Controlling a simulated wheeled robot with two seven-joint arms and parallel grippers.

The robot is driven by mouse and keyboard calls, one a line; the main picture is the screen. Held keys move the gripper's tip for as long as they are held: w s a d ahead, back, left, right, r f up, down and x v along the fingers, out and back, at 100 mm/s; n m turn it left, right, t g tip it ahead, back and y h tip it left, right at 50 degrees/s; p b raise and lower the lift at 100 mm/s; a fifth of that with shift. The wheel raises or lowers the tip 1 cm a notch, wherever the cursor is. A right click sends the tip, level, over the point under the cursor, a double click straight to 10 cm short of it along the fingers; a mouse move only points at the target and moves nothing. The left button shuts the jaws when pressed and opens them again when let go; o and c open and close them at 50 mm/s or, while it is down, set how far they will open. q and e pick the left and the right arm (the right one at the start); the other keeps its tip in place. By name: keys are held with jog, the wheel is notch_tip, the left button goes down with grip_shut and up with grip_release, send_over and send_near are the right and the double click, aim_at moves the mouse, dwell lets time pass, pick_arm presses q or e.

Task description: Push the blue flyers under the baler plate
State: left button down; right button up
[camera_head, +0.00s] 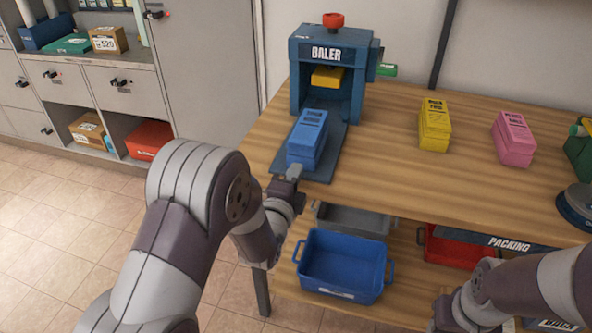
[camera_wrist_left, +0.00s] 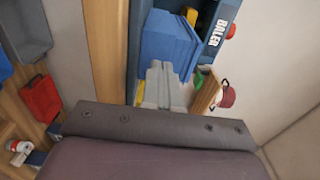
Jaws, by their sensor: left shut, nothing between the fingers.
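The blue flyers (camera_head: 308,139) stand as a stack on the baler's flat tray (camera_head: 326,168), in front of the baler's opening. The blue baler (camera_head: 300,80) has a red knob (camera_head: 333,20) on top and a yellow plate (camera_head: 327,76) raised inside its opening. My left gripper (camera_head: 292,172) is shut and empty at the near end of the tray, just in front of the flyers. In the left wrist view its fingers (camera_wrist_left: 158,84) point at the blue stack (camera_wrist_left: 168,42); whether they touch it I cannot tell. My right arm shows at the lower right, its fingers not clearly visible.
Yellow (camera_head: 434,125) and pink (camera_head: 514,139) stacks stand on the wooden table (camera_head: 385,170), right of the baler. A blue bin (camera_head: 342,266), a grey bin (camera_head: 352,218) and a red bin (camera_head: 450,248) sit on the shelf below. Grey cabinets stand at left.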

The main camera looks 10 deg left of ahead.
aim_at(300, 162)
pick_arm(q)
jog(key=shift+w, duration=0.8)
jog(key=w+b, duration=0.1)
jog(key=w, duration=0.2)
jog(key=shift+d, duration=0.1)
jog(key=shift+w, duration=0.45)
jog(key=shift+s, duration=0.1)
